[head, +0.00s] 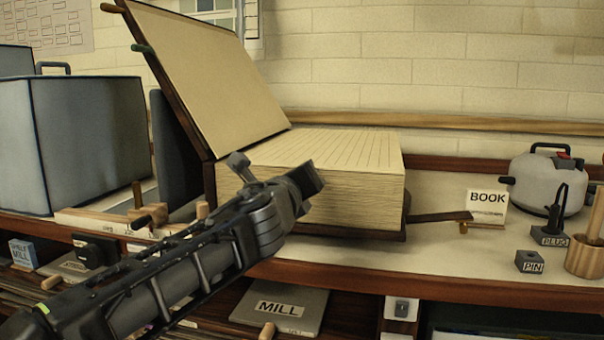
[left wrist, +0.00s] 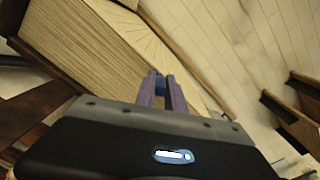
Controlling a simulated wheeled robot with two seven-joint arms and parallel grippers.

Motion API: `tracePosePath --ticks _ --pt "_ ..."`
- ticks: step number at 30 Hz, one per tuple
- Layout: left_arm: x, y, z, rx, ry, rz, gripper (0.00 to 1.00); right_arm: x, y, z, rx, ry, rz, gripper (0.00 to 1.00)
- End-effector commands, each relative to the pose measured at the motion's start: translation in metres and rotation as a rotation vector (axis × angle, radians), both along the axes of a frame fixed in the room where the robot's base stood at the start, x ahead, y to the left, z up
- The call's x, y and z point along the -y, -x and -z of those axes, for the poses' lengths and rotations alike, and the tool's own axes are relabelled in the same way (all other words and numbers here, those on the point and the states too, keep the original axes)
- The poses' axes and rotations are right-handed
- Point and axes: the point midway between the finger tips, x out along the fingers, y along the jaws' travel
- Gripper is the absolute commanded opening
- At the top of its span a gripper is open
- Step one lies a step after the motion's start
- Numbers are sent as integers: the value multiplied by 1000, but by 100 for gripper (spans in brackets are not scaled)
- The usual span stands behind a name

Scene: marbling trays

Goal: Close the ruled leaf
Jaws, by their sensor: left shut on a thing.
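A large thick book lies on the bench in the head view, its page block (head: 330,180) flat with ruled lines on top (head: 330,145). My left gripper (head: 314,180) is in front of the page block. What that piece belongs to is hidden. My right gripper is out of view.
A BOOK sign (head: 487,208), a kettle-like pot (head: 548,183), PLUG (head: 549,238) and PIN (head: 530,262) blocks and a wooden cup (head: 588,255) stand at right. A big grey-blue box (head: 70,140) stands at left. A MILL plate (head: 280,305) lies on the lower shelf.

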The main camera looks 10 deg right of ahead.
Motion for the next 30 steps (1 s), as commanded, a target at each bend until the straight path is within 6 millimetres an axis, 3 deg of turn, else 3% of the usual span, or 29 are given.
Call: tracePosePath --ticks 9,10,18,30 --pt "1 -1 5 -6 -7 0 0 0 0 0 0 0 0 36" --pt "1 -1 5 -7 -7 0 15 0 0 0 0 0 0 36" --pt "1 -1 4 -5 -4 0 36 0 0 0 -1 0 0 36" --pt "-3 9 3 -3 -2 0 36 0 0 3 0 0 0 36"
